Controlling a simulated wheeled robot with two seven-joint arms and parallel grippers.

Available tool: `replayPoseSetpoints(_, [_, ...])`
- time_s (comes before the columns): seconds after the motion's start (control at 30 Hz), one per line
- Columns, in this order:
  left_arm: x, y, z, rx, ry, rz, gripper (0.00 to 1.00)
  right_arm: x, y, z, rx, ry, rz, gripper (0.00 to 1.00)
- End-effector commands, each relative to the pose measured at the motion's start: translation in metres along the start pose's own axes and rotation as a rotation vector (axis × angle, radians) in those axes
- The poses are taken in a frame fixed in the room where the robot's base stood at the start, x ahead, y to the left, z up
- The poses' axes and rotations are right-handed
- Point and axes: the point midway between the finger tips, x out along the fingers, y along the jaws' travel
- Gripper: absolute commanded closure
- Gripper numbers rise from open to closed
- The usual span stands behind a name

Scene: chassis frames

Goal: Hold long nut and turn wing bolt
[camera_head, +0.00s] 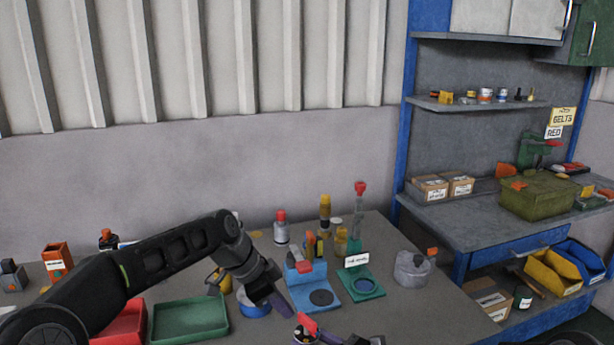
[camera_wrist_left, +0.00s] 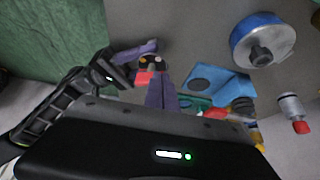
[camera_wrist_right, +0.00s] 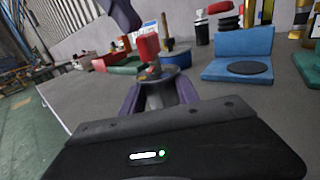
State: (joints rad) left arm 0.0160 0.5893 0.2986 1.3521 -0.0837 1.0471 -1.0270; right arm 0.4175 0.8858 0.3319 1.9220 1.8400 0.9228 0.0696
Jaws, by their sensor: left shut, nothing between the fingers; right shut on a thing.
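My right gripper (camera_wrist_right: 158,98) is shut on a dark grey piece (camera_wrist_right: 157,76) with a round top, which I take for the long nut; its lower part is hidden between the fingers. A red piece (camera_head: 307,323), perhaps the wing bolt, shows close to the right gripper (camera_head: 330,340). The red piece also shows in the right wrist view (camera_wrist_right: 147,46) and the left wrist view (camera_wrist_left: 143,77); whether it touches the grey piece I cannot tell. My left gripper (camera_head: 282,303) is shut and empty, just above and left of the red piece. Its purple fingers (camera_wrist_left: 161,93) show in the left wrist view.
A blue stand (camera_head: 305,284) and a green stand (camera_head: 361,286) are beyond the grippers. A blue round dish (camera_wrist_left: 262,38) lies beside the left gripper. Green (camera_head: 190,320) and red (camera_head: 122,325) trays lie at left.

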Motion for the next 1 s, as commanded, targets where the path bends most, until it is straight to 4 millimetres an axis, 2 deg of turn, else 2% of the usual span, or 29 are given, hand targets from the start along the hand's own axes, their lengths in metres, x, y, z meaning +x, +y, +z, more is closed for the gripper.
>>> replayPoseSetpoints(0.3, [-0.034, 0.0, -0.019, 0.002, 0.001, 0.0, 1.0, 0.0, 0.0, 0.0, 0.0, 0.0, 0.0, 1.0])
replayPoseSetpoints(0.73, [-0.038, 0.001, -0.021, 0.001, 0.0, 0.001, 1.0, 0.0, 0.0, 0.0, 0.0, 0.0, 0.0, 1.0])
replayPoseSetpoints(0.77, [-0.038, 0.001, -0.021, 0.001, 0.0, 0.001, 1.0, 0.0, 0.0, 0.0, 0.0, 0.0, 0.0, 0.61])
replayPoseSetpoints(1.0, [-0.038, 0.001, -0.021, 0.001, 0.0, 0.001, 1.0, 0.0, 0.0, 0.0, 0.0, 0.0, 0.0, 0.42])
